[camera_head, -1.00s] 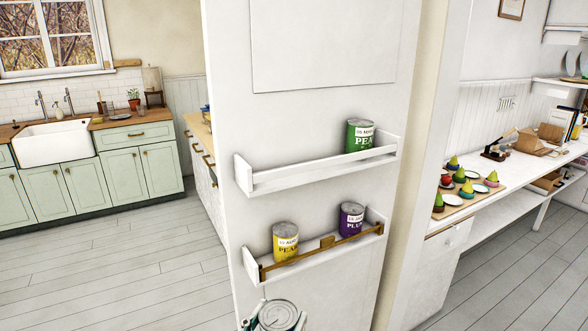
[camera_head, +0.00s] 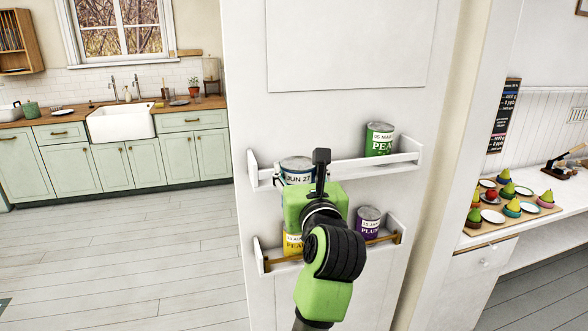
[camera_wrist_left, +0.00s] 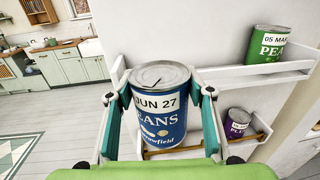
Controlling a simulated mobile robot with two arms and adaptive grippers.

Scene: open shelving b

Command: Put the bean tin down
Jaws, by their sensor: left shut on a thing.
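The bean tin (camera_head: 297,166) is blue with a white "JUN 27" band and a silver lid. My left gripper (camera_head: 299,182) is shut on it, and the tin looks upright. In the left wrist view the tin (camera_wrist_left: 160,120) stands between both fingers, overlapping the left part of the upper wall shelf (camera_wrist_left: 245,71). I cannot tell whether it is over this shelf or touching it; its base is hard to place. The upper shelf (camera_head: 345,169) also shows in the head view, its left part partly covered by the tin and gripper. My right gripper is not in view.
A green pea tin (camera_head: 379,140) stands at the upper shelf's right end. On the lower shelf (camera_head: 262,258) are a yellow tin (camera_head: 292,244), mostly hidden by my arm, and a purple tin (camera_head: 368,221). The upper shelf's middle looks clear. Low front rails edge both shelves.

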